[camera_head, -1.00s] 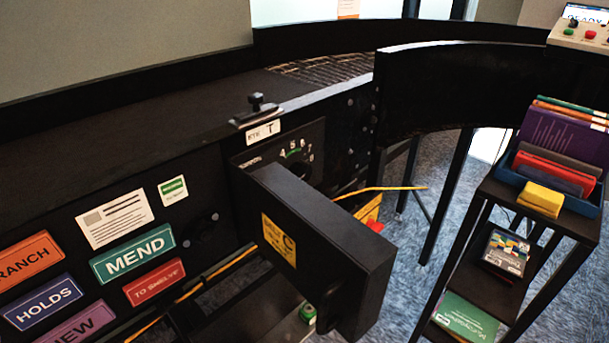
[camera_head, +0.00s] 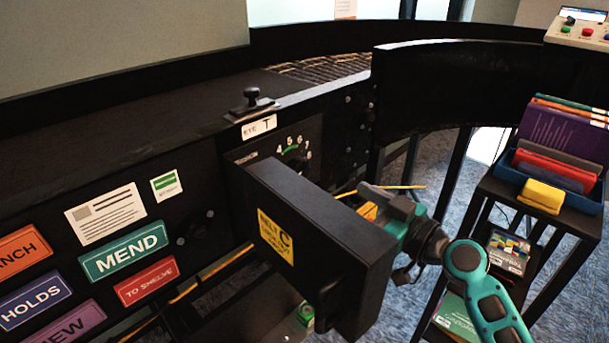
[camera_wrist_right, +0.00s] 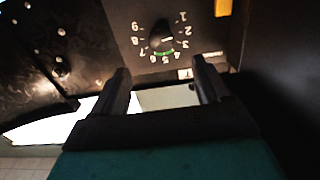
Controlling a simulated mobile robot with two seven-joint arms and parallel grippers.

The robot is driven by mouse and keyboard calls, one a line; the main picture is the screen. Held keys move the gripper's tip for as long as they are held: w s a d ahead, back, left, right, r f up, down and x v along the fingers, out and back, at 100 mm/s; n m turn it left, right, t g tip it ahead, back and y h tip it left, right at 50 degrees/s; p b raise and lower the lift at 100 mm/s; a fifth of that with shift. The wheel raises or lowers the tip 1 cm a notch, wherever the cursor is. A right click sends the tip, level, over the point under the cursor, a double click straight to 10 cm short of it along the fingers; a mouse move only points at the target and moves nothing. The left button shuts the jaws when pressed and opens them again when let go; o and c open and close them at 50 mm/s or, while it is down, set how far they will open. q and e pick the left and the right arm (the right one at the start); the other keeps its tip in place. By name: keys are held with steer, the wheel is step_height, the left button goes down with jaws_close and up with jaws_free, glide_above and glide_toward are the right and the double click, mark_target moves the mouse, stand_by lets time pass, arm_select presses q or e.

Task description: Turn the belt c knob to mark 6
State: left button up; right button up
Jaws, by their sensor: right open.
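In the right wrist view the black knob (camera_wrist_right: 160,38) shows whole, amid an upside-down ring of numbers 1 to 9. A green band lies around 4 to 6. The knob's pale pointer appears to face between 2 and 3. My right gripper (camera_head: 372,198) is at the box's right side, partly hidden by it. In the wrist view its open, empty fingers (camera_wrist_right: 160,78) are apart from the knob.
The box (camera_head: 350,255) juts out from the panel and stands close to my right arm. A shelf cart (camera_head: 560,220) with a blue book bin (camera_head: 570,195) stands at the right. A black eye knob (camera_head: 252,97) sits on the rail above the dial.

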mark_target(302, 173)
steer(key=p+x, duration=0.1)
steer(key=x, duration=1)
steer(key=shift+w+a+p, duration=0.2)
steer(key=shift+p, duration=0.1)
steer(key=shift+w+a, duration=0.45)
steer(key=c, duration=1)
